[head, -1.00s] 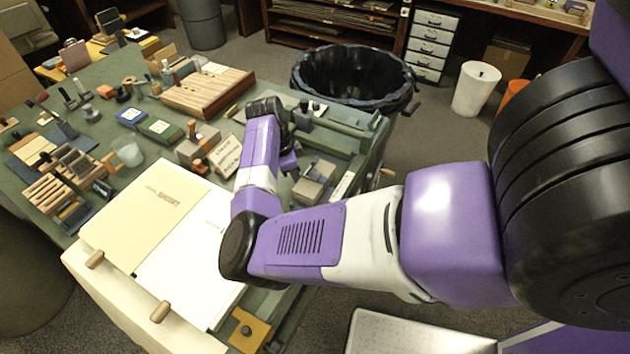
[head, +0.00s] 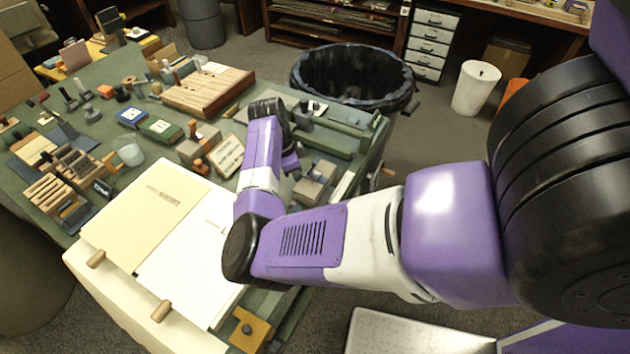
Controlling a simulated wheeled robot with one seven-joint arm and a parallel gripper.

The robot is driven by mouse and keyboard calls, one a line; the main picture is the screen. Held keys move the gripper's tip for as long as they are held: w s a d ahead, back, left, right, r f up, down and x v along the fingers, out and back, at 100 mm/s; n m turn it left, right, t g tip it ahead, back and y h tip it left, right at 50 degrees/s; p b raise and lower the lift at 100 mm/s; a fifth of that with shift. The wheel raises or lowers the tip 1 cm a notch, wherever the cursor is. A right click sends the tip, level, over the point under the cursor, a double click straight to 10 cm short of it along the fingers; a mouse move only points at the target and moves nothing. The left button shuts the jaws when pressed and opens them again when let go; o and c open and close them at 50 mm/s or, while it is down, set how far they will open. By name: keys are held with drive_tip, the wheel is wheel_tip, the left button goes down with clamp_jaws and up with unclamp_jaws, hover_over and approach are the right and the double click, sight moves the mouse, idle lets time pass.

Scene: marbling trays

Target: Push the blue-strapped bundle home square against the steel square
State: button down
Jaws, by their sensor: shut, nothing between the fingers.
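My gripper (head: 293,170) points down below the dark wrist at the right part of the green bench. It is small and partly hidden by my arm; it is shut and empty. A grey-topped block with pale sides (head: 316,181) lies just right of the fingertips. I cannot tell whether they touch it. I can make out no blue strap on it, so I cannot say that it is the bundle. I cannot pick out the steel square with certainty; my forearm hides part of the bench there.
Left of my forearm are a lettered pale block (head: 227,156), wooden-handled stamps and a blue and a green pad. White sheets and a cream folder (head: 145,212) cover the bench front. A black-lined bin (head: 355,80) stands behind the bench.

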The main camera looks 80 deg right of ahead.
drive_tip(key=shift+d+p+v, duration=0.2)
drive_tip(key=shift+p+v, duration=0.6)
drive_tip(key=shift+v, duration=0.45)
drive_tip(key=shift+d+p+v, duration=0.2)
drive_tip(key=shift+p+v, duration=0.6)
drive_tip(key=shift+v, duration=0.5)
drive_tip(key=shift+s, duration=0.15)
